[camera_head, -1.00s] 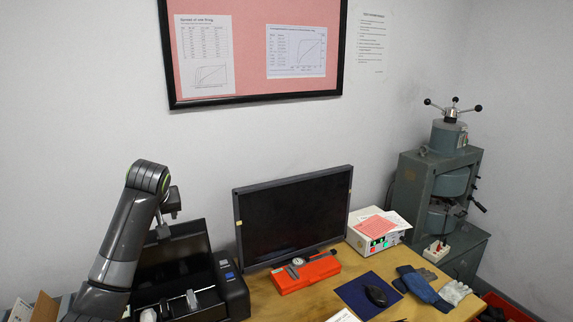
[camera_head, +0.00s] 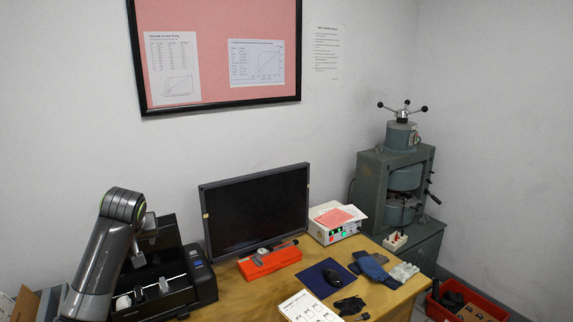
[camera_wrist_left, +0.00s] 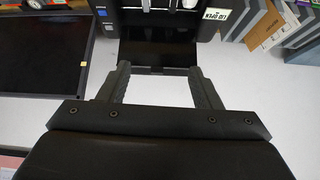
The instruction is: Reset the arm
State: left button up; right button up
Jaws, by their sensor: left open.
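My left arm (camera_head: 105,250) comes in from the lower left in the head view and is bent at a raised elbow joint. Its gripper end is folded beyond the elbow, in front of the black printer (camera_head: 205,280), and is small and hard to make out there. In the left wrist view my left gripper (camera_wrist_left: 158,70) has its two dark fingers apart with nothing between them. The printer's black open lid lies beyond the fingertips in that view. My right arm and gripper are not in view.
A monitor (camera_head: 255,212), a red case (camera_head: 270,262), a white instrument box (camera_head: 335,225), a blue mat (camera_head: 318,270) and gloves crowd the wooden desk (camera_head: 240,300). A grey-green electromagnet (camera_head: 375,185) stands at the right, with a red crate (camera_head: 435,310) below it.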

pick_arm(q)
jog(key=s+d+f+m+g+h, duration=0.1)
jog(key=s+d+f+m, duration=0.15)
jog(key=s+f, duration=1.7)
jog(key=s+d+f+m+g+h, duration=0.1)
jog(key=s+d+f, duration=0.15)
jog(key=s, duration=1.05)
jog(key=s+d+f+m+g, duration=0.1)
jog(key=s+f+m, duration=0.15)
jog(key=s, duration=0.95)
notch_tip(320, 180, down, 26)
jog(key=a+f+g+b, duration=0.1)
jog(key=a, duration=0.1)
jog(key=s+d+f+g+h+b, duration=0.1)
jog(key=s+f, duration=1.4)
jog(key=f, duration=0.2)
jog(key=shift+d+n+b, duration=0.25)
jog(key=shift+n+b, duration=0.05)
jog(key=shift+n, duration=0.1)
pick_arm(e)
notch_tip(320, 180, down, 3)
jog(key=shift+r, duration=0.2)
